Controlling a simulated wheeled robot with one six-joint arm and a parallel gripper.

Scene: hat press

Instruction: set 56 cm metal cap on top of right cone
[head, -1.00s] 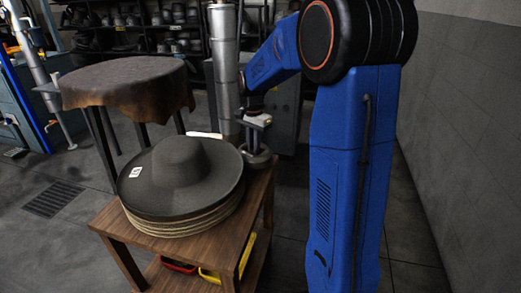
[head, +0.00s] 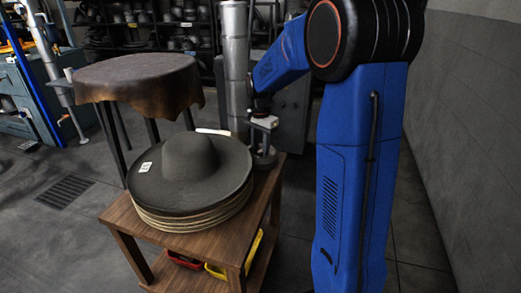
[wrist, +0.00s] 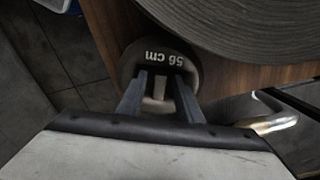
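The metal cap is a round grey disc marked "56 cm" (wrist: 160,57) with a short upright post in its middle. It sits at the right corner of the wooden table, beside the stacked hats, and shows in the head view (head: 264,159). My gripper (wrist: 160,98) is over it, pointing down, also seen in the head view (head: 264,135). Its two fingers stand apart on either side of the post, with gaps showing. A tall grey tapered metal column (head: 235,70) stands behind the table; it may be the right cone, but I cannot tell.
A stack of wide-brimmed dark hats (head: 195,175) fills most of the wooden table (head: 160,238). A leather-covered stand (head: 135,80) is behind left. Another tilted metal cylinder (head: 45,60) is far left. Red and yellow trays (head: 216,270) lie on the lower shelf. A curved shiny handle (wrist: 275,122) is near the gripper.

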